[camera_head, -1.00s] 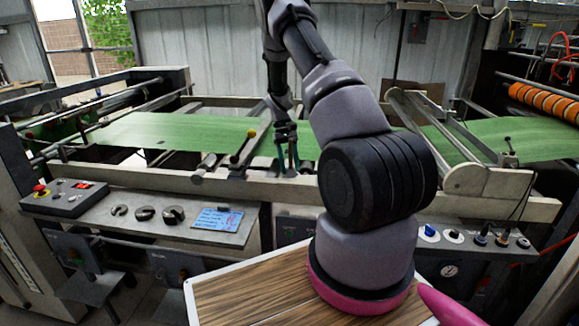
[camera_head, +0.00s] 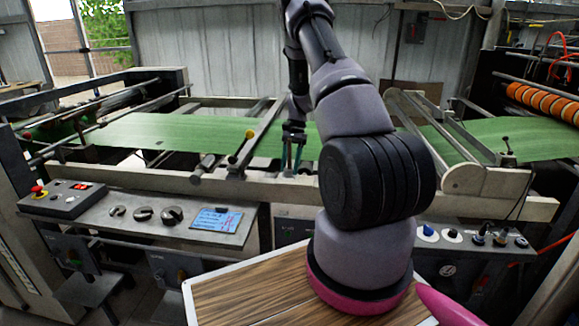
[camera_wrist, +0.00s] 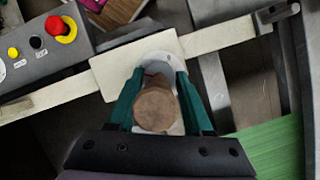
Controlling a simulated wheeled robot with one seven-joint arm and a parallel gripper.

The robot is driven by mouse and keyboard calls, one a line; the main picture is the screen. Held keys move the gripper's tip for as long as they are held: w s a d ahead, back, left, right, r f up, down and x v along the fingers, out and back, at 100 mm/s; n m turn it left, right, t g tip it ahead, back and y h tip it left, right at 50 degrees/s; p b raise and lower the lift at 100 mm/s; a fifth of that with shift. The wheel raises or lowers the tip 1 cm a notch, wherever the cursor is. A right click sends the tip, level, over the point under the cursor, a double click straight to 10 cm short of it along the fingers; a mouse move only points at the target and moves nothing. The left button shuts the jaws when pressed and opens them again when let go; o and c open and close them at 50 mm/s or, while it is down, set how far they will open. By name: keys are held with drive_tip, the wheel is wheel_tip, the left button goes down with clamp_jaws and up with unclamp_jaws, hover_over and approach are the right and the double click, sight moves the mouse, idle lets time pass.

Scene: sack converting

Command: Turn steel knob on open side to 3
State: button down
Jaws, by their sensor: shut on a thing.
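A pale round base or dial (camera_wrist: 160,60) shows partly past the fingers, on a light plate. I cannot read any numbers or a pointer there. In the head view my gripper (camera_head: 292,158) is at the machine's near rail beside the green sheet. The knob is too small or hidden to make out there.
A control box with a red button (camera_wrist: 61,29) lies close at upper left in the wrist view. The green sheet (camera_head: 180,132) runs across the machine. A blue-white card (camera_head: 216,220) lies on the front panel.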

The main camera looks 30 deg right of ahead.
drive_tip(key=shift+m+t, duration=0.3)
drive_tip(key=shift+m, duration=0.7)
drive_tip(key=shift+c, duration=1.6)
unclamp_jaws()
drive_tip(key=v, duration=1.1)
drive_tip(key=shift+d, duration=0.2)
drive_tip(key=shift+s+f, duration=0.1)
drive_tip(key=shift+f, duration=0.05)
